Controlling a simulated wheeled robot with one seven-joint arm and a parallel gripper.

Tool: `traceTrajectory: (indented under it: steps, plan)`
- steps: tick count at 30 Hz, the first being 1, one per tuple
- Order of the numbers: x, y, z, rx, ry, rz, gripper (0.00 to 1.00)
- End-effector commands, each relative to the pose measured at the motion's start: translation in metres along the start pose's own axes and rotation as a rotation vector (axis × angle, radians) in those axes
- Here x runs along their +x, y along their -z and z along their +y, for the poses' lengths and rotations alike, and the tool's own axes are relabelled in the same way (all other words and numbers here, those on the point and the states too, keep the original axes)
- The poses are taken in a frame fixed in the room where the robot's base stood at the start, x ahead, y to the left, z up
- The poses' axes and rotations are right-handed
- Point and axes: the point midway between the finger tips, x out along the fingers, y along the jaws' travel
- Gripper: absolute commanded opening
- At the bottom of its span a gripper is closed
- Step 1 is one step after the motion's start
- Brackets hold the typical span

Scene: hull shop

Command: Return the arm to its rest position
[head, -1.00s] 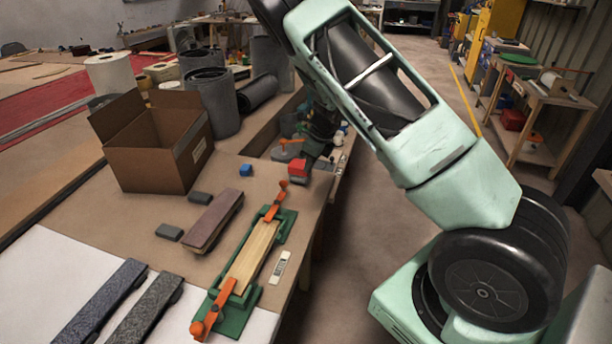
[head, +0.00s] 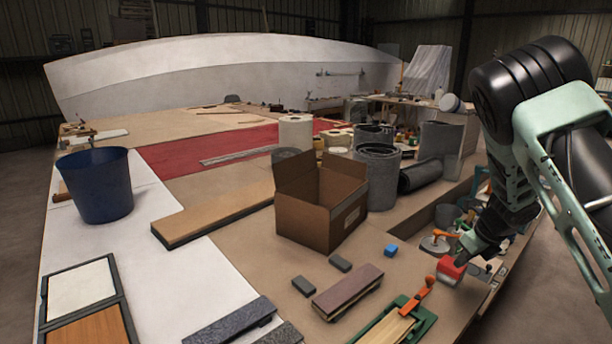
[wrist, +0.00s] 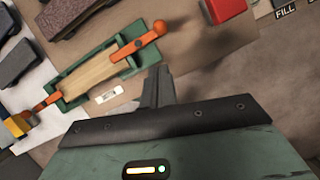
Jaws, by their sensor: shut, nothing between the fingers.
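My arm comes in from the right of the head view. My gripper (head: 466,252) is over the bench's right edge, just behind a red block (head: 450,272). In the wrist view my gripper (wrist: 158,78) has its dark fingers together, with nothing between them. The red block (wrist: 224,9) is apart from the fingertips there. A green fixture (head: 421,327) with orange clamps holds a pale wood strip (head: 388,331); the fixture also shows in the wrist view (wrist: 72,92), left of the fingers.
An open cardboard box (head: 305,220) stands mid-bench, with grey rolls (head: 377,178) behind it. A blue bin (head: 97,187) stands at left. Open floor lies right of the bench.

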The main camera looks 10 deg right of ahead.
Motion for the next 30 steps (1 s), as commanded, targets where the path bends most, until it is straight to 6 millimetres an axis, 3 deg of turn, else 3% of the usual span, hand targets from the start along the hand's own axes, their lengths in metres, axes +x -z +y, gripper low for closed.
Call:
traceTrajectory:
  steps: [3,6,8,11,14,16,21,27,30]
  plan:
    - [-0.012,-0.045,0.041,0.310,0.017,-0.150,0.00]
    - [-0.030,-0.074,0.086,0.681,0.005,-0.257,0.00]
    - [-0.043,-0.082,0.117,0.911,-0.014,-0.292,0.00]
    - [-0.066,-0.080,0.170,1.290,-0.044,-0.297,0.00]
    - [-0.091,-0.058,0.226,1.651,-0.051,-0.244,0.00]
    - [-0.109,-0.033,0.266,1.887,-0.032,-0.182,0.00]
    - [-0.151,0.047,0.347,2.341,0.115,-0.014,0.00]
    - [-0.190,0.131,0.402,2.647,0.353,0.102,0.00]
    - [-0.200,0.155,0.413,2.721,0.437,0.123,0.00]
